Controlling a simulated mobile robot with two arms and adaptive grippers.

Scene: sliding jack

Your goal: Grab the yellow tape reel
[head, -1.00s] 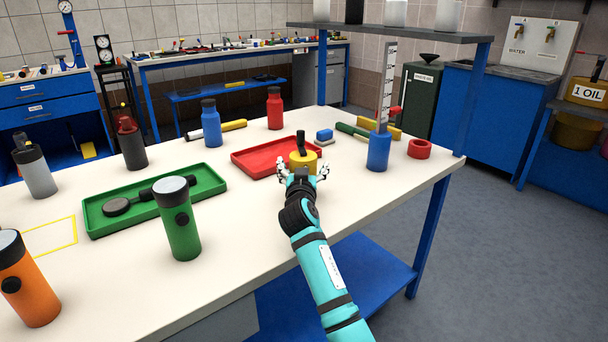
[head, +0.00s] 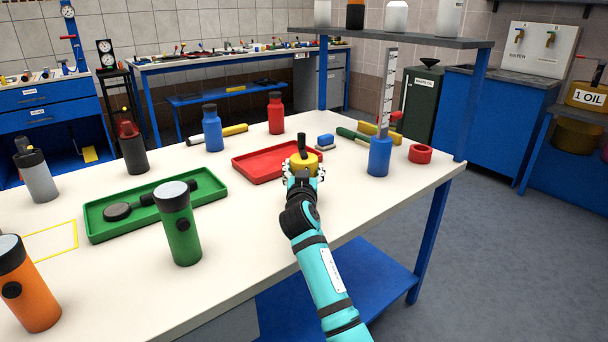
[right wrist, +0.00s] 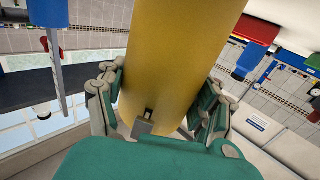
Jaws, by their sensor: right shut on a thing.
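The yellow tape reel (head: 302,161) is a squat yellow cylinder with a black upright piece on top, at the right front corner of the red tray. My right gripper (head: 303,174) is shut on it, with its fingers at both sides. In the right wrist view the yellow surface (right wrist: 178,65) fills the middle between the gripper's fingers (right wrist: 160,100). Whether the reel touches the table or the tray is hidden by the gripper. My left gripper is not in view.
The red tray (head: 255,168) lies behind the reel. A blue holder with a ruler (head: 379,157) and a red ring (head: 420,154) stand to the right. A green tray (head: 100,222) and green flashlight (head: 178,228) are left. The table's front middle is clear.

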